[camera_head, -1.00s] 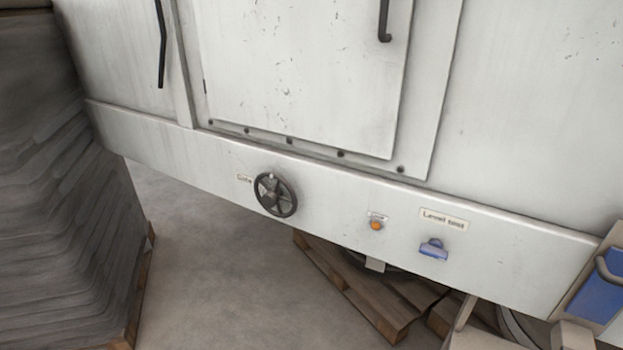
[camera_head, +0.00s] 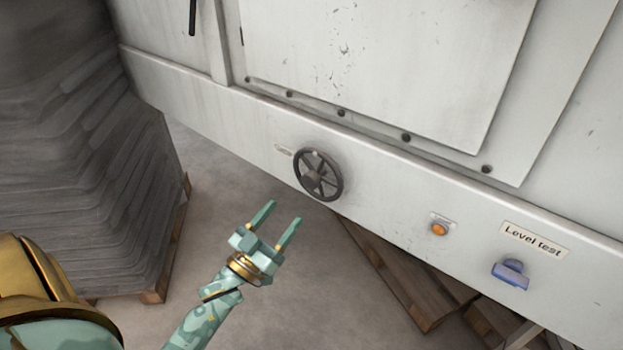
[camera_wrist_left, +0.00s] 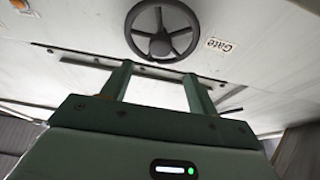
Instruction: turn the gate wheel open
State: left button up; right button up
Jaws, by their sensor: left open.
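The gate wheel (camera_head: 318,175) is a dark spoked handwheel on the pale lower panel of the machine, right of centre-left in the head view. A small label (camera_head: 284,150) is at its upper left. My left gripper (camera_head: 285,218) is open and empty, below and to the left of the wheel, with its two green fingers pointing up toward it and apart from it. In the left wrist view the wheel (camera_wrist_left: 161,30) is beyond the open fingertips (camera_wrist_left: 157,72), with a "Gate" label (camera_wrist_left: 219,45) beside it. My right gripper is not in view.
An orange button (camera_head: 439,229) and a blue part (camera_head: 510,274) under a "Level test" label (camera_head: 535,240) are on the panel to the right. Wooden pallets (camera_head: 405,275) lie below the panel. The floor between is clear.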

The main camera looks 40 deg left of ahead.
aim_at(308, 183)
pick_arm(q)
jog(key=x, duration=1.1)
jog(key=shift+w+b, duration=0.25)
jog(key=shift+b, duration=0.05)
grip_shut()
jog(key=shift+m, duration=0.3)
